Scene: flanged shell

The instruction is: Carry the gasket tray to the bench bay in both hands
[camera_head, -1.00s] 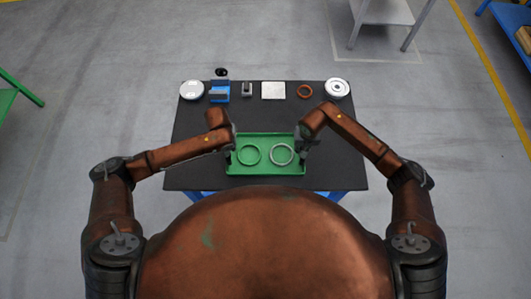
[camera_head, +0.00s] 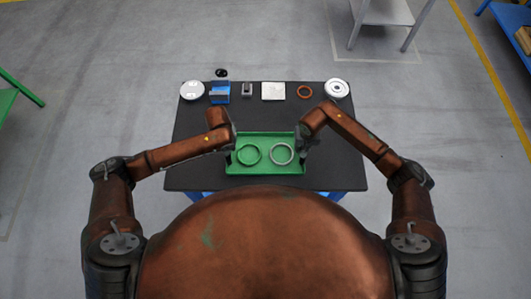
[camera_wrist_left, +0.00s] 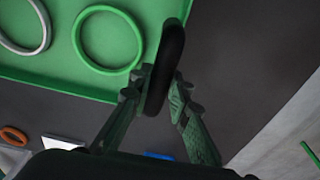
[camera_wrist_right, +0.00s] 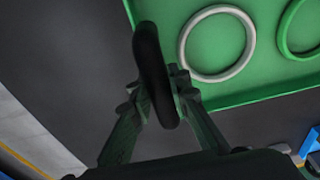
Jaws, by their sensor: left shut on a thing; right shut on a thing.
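The green gasket tray (camera_head: 265,170) is at the near middle of the dark bench top. A green ring (camera_head: 249,144) lies in its left half and a pale grey ring (camera_head: 272,156) in its right half. My left gripper (camera_head: 231,150) is at the tray's left end, and my right gripper (camera_head: 301,149) at its right end. In the left wrist view my fingers are closed around a black handle (camera_wrist_left: 167,55). In the right wrist view my fingers are closed around the other black handle (camera_wrist_right: 150,60). The head view does not show whether the tray touches the bench.
Along the bench's far edge are a silver disc (camera_head: 192,90), a blue block (camera_head: 219,94), a small grey part (camera_head: 247,90), a pale square plate (camera_head: 273,91), an orange ring (camera_head: 305,92) and a white flanged disc (camera_head: 337,89). A dark item (camera_head: 221,72) shows just beyond that edge.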

